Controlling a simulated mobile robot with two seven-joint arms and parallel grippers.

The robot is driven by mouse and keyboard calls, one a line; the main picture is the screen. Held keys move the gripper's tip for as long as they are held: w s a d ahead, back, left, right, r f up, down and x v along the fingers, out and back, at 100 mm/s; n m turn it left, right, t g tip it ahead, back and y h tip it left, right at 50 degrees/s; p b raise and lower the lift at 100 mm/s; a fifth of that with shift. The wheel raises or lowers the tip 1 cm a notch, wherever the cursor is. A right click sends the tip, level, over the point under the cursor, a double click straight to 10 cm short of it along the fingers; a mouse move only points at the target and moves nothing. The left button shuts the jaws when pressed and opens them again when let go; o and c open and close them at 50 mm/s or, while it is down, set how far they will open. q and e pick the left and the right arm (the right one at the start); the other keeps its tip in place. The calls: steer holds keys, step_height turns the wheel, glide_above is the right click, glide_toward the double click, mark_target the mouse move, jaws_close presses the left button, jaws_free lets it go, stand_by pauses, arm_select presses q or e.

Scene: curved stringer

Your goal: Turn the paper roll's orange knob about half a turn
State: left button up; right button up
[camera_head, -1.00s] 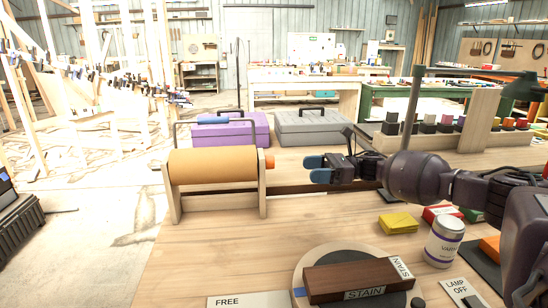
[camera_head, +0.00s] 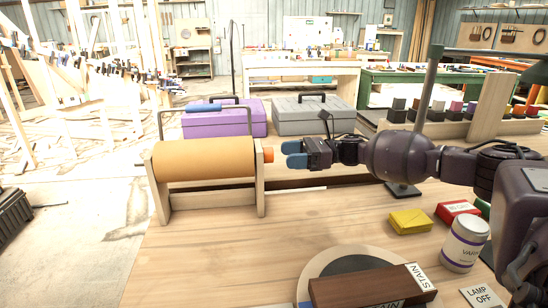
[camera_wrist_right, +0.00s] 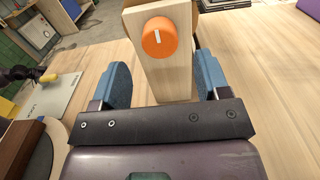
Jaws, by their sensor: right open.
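The paper roll (camera_head: 204,159) lies level in its wooden stand on the bench. Its orange knob (camera_head: 268,155) sticks out of the right upright (camera_head: 261,187). In the right wrist view the orange knob (camera_wrist_right: 159,37) faces me, with a white mark standing about upright on it. My right gripper (camera_head: 290,155) is open and empty, just right of the knob and at about its height. In the right wrist view its blue fingertips (camera_wrist_right: 160,75) are spread to either side of the upright, with the knob above them in the picture and not between them. My left gripper is not in view.
A purple toolbox (camera_head: 225,124) and a grey toolbox (camera_head: 312,120) stand behind the roll. A yellow block (camera_head: 410,221), a labelled can (camera_head: 464,243) and a brown stain block (camera_head: 365,288) are nearer me. The bench in front of the stand is clear.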

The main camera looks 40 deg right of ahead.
steer(key=x, duration=0.4)
steer(key=shift+w+a, duration=0.1)
steer(key=c, duration=0.9)
steer(key=shift+r+m, duration=0.1)
steer(key=shift+m, duration=0.3)
